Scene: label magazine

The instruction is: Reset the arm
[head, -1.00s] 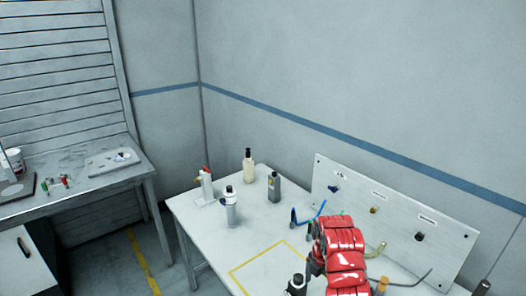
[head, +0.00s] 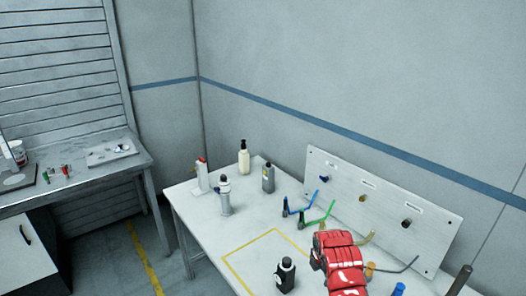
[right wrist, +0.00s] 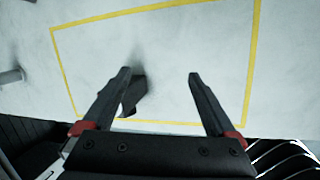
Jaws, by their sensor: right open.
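My right arm's red end (head: 340,265) is over the front part of the white table, right of a black bottle (head: 285,276). The bottle stands upright at the yellow outlined square. In the right wrist view my right gripper (right wrist: 159,74) is open, with nothing between its fingertips. A dark shape (right wrist: 134,95) shows beside its left finger; I cannot tell whether it is the bottle. My left gripper is not in view.
The table (head: 235,232) holds a cream pump bottle (head: 244,158), a grey bottle (head: 268,178), a silver-grey bottle (head: 225,196) and a white bottle with a red top (head: 202,174). A pegboard panel (head: 385,205) stands behind coloured tools. A side bench (head: 110,175) is at left.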

